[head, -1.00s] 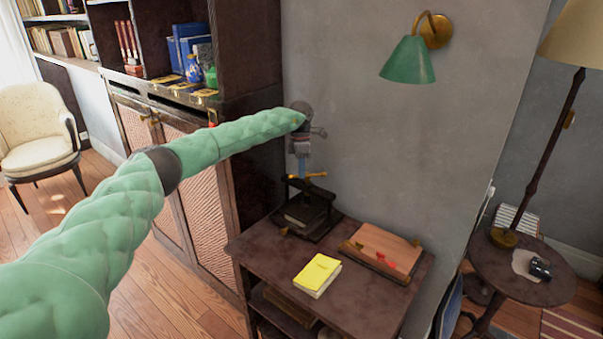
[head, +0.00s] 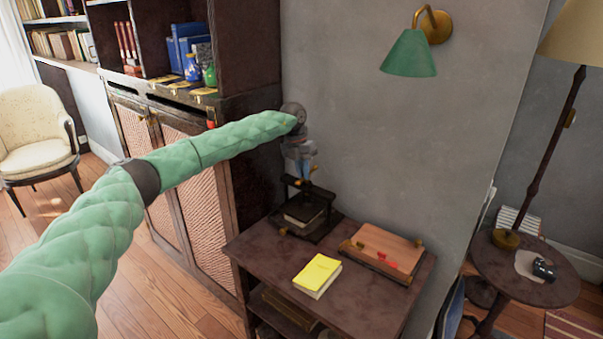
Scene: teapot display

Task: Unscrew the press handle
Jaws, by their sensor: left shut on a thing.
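The book press (head: 318,231) stands at the back left of the dark side table, with a book (head: 304,212) inside its black frame. Its brass handle (head: 314,177) sits at the top of the press, now seen at a slant and partly hidden by my gripper. My left gripper (head: 302,176) points down over the top of the press and is shut on the handle. The fingertips are small and hard to make out. My right gripper is not in view.
A yellow notepad (head: 317,275) and a wooden board (head: 383,251) with red pieces lie on the side table (head: 352,299). A bookcase (head: 245,130) stands close on the left, a grey wall behind, with a green wall lamp (head: 409,57) above.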

